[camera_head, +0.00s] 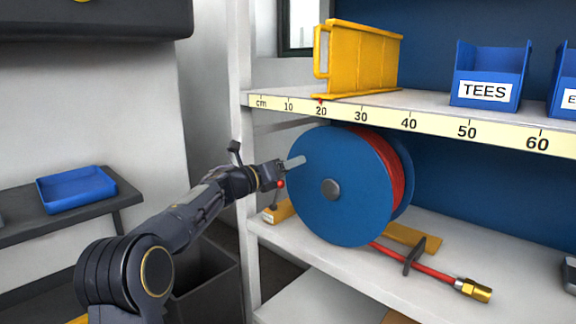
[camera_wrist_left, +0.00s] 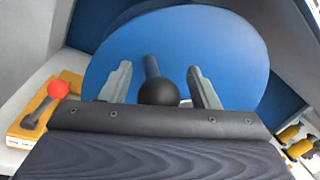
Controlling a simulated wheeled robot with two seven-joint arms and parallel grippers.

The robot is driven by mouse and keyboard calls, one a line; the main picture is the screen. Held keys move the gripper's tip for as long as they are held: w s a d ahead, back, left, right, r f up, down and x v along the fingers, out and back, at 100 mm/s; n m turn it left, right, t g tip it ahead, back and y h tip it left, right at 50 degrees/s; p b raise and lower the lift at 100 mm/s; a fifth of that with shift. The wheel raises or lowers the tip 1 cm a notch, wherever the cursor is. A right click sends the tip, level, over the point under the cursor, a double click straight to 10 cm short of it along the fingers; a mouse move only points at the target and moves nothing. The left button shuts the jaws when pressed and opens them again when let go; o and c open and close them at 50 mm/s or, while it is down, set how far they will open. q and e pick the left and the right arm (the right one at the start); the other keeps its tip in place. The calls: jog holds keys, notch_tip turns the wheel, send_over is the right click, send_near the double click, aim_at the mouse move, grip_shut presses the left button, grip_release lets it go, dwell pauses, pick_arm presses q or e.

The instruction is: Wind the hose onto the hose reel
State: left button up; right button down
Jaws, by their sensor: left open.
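The blue hose reel (camera_head: 340,205) stands on the lower shelf with red hose (camera_head: 397,170) wound on it. A length of hose runs out low to the right, past a dark upright guide (camera_head: 414,256), to a brass end fitting (camera_head: 473,290). My left gripper (camera_head: 289,165) is at the left side of the reel's near disc. In the left wrist view its two fingers (camera_wrist_left: 160,85) are open, one on each side of a black ball knob (camera_wrist_left: 158,92) with a bluish rod (camera_wrist_left: 151,66) behind it. Contact with the knob cannot be told. My right gripper is not in view.
A lever with a red ball (camera_wrist_left: 57,89) stands on the yellow base (camera_wrist_left: 45,112) beside the reel. Above is a shelf edge with a centimetre scale (camera_head: 410,120), a yellow rack (camera_head: 360,60) and a blue TEES bin (camera_head: 490,75). A blue tray (camera_head: 76,188) lies at left.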

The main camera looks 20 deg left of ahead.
pick_arm(q)
jog(key=v, duration=0.7)
jog(key=shift+s+a, duration=0.15)
jog(key=shift+s, duration=0.25)
jog(key=shift+o, duration=0.3)
dwell(0.6)
